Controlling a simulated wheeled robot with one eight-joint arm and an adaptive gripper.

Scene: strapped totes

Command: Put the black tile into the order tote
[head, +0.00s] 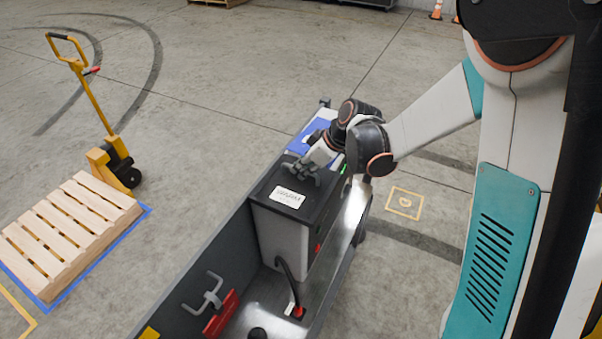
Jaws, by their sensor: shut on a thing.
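My gripper (303,169) is low over the dark top of my own base, with its grey fingers pointing to the lower left. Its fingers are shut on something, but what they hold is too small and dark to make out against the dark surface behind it. I cannot pick out the black tile in the head view. No order tote can be made out in this view.
A wooden pallet (62,232) lies at the left inside blue floor tape. A yellow pallet jack (98,120) stands behind it. Orange cones (436,10) stand at the far top right. Open concrete floor lies between the pallet and my base.

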